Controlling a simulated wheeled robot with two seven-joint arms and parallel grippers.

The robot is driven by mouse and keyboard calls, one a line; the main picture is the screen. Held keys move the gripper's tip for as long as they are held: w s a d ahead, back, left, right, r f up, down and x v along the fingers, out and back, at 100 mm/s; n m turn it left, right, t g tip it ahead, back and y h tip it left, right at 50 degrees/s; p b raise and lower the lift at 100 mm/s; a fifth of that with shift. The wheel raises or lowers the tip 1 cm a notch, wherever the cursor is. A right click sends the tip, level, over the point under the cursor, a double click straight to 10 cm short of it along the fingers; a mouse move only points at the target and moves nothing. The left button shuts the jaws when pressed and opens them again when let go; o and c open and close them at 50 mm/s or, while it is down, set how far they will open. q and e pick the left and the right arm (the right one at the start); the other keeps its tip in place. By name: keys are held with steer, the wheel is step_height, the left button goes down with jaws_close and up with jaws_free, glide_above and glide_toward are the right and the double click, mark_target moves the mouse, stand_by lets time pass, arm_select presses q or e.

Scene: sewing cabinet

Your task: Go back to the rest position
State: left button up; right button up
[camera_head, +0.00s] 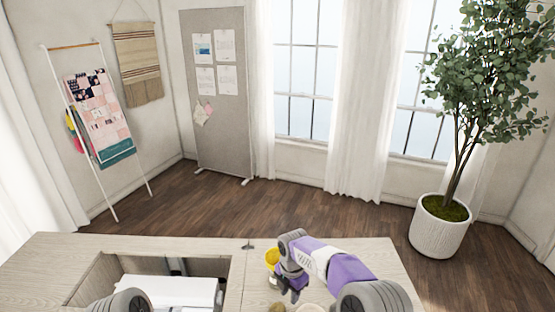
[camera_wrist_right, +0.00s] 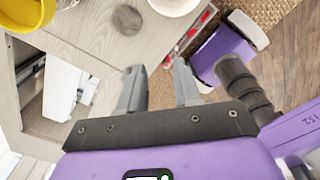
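My right gripper (camera_head: 288,296) hangs over the right part of the wooden cabinet top (camera_head: 370,262), near its front. In the right wrist view its two grey fingers (camera_wrist_right: 158,68) are apart with nothing between them. My left gripper is out of the head view; only a grey joint of my left arm shows at the bottom left.
A yellow container (camera_head: 272,257) stands just beside the right gripper. A white bowl (camera_wrist_right: 176,4) and a small dark round thing (camera_wrist_right: 127,19) lie near the fingers. Left, the open cabinet well (camera_head: 100,277) holds a white machine (camera_head: 170,289). A potted plant (camera_head: 439,236) stands back right.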

steer(key=s+d+f+m+y+b, duration=0.1)
steer(key=s+f+m+y, duration=0.1)
steer(key=s+f+m, duration=0.45)
steer(key=s+d+f+m+y, duration=0.15)
steer(key=s+f+m, duration=0.25)
steer(key=f+m, duration=0.5)
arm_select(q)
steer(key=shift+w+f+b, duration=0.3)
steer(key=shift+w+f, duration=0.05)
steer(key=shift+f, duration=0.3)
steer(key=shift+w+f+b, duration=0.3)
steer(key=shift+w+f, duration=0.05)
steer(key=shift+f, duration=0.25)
arm_select(e)
steer(key=s+d+f+m, duration=0.1)
steer(key=s+f+m, duration=0.2)
steer(key=s+m, duration=0.4)
steer(key=s+d+f+m, duration=0.2)
steer(key=s+f+m, duration=0.2)
steer(key=s+m, duration=0.3)
steer(key=s, duration=0.3)
steer(key=shift+s+d+t, duration=0.2)
steer(key=shift+t, duration=0.1)
